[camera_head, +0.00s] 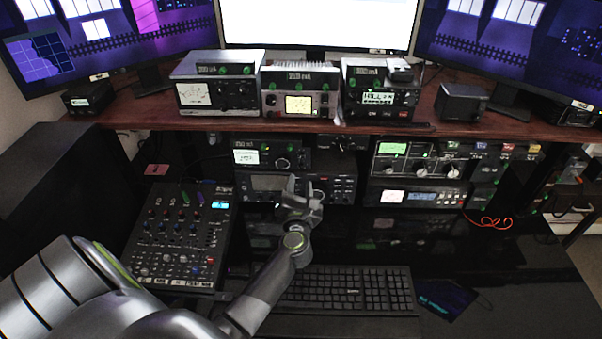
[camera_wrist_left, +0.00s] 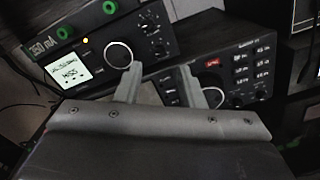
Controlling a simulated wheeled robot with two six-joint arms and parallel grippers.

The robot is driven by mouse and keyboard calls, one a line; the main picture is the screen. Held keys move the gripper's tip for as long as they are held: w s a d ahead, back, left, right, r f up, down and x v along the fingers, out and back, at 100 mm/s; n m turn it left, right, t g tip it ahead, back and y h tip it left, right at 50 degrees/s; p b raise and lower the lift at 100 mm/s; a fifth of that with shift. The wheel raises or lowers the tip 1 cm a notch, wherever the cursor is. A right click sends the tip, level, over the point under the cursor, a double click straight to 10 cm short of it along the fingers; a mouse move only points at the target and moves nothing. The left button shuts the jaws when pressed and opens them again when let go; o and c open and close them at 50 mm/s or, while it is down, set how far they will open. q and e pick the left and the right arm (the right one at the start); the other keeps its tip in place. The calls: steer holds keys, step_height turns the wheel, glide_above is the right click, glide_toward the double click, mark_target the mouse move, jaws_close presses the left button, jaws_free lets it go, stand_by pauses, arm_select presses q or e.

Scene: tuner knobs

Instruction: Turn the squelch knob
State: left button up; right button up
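My left gripper (camera_head: 303,187) is in front of the stacked radios under the shelf. In the left wrist view its two fingers (camera_wrist_left: 160,82) stand apart with nothing between them. The upper radio (camera_head: 270,142) has a lit white display and a round knob (camera_wrist_left: 118,54), which shows just beyond the left finger's tip. Several smaller knobs and buttons show on both panels. I cannot read which knob is labelled squelch. My right gripper is not in view.
More radios (camera_head: 420,160) stand to the right under the wooden shelf (camera_head: 450,120). The dark desk (camera_head: 500,250) is mostly clear at right.

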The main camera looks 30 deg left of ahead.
mark_target(301, 168)
arm_select(q)
steer(key=b+x, duration=0.1)
steer(key=x, duration=0.4)
steer(key=shift+w+a, duration=0.1)
steer(key=shift+w, duration=0.15)
steer(key=shift+r, duration=0.1)
jaws_close()
